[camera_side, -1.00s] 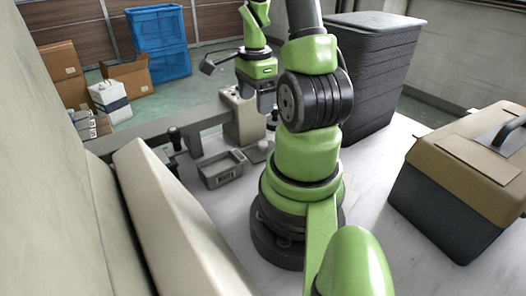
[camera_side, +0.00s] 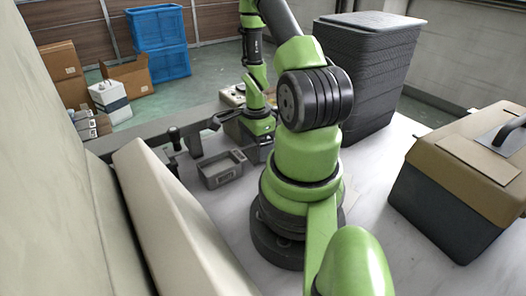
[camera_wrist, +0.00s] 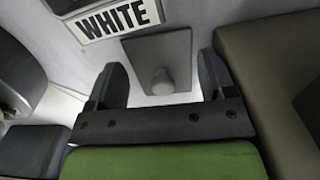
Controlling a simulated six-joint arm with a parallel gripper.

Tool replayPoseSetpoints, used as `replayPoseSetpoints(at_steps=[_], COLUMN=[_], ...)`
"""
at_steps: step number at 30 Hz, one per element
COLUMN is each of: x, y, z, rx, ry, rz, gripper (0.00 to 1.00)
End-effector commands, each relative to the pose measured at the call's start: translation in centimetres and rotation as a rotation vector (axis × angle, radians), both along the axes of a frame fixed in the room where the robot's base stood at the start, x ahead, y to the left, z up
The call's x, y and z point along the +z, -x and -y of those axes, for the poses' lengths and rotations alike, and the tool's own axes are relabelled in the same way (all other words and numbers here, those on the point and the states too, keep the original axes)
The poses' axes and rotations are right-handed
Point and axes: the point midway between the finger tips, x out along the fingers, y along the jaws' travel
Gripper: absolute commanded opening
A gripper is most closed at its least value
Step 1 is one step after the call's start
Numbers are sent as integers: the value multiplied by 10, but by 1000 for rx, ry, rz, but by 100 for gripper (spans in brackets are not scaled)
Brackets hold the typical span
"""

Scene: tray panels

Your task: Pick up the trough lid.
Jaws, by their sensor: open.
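The trough lid (camera_wrist: 155,48) is a flat grey plate with a pale round knob (camera_wrist: 163,82) in the wrist view. My gripper (camera_wrist: 160,75) is open there, with one dark finger on each side of the knob and a gap on both sides. I cannot tell how high the fingertips are above the plate. A white label reading "WHITE" (camera_wrist: 112,20) shows beyond the lid.
A large brown-green block (camera_wrist: 262,90) stands close right of my gripper in the wrist view. In the side view, a grey beam with dark handles (camera_side: 193,142) runs behind the trough. Stacked black trays (camera_side: 375,70) and a toolbox (camera_side: 440,215) stand to the right.

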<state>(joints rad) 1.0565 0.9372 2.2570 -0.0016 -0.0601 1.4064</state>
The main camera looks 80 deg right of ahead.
Motion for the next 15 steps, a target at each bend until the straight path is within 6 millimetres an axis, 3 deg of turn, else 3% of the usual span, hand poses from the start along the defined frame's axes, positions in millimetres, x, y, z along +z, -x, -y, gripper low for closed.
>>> replayPoseSetpoints(at_steps=[3, 11, 12, 15], x=[-11, -14, -14, -14], y=[0, 0, 0, 0], z=[-1, 0, 0, 0], rx=[-1, -1, -1, -1], ry=[-2, 1, 1, 1], rz=[-1, 1, 1, 1], gripper=[77, 77, 74, 51])
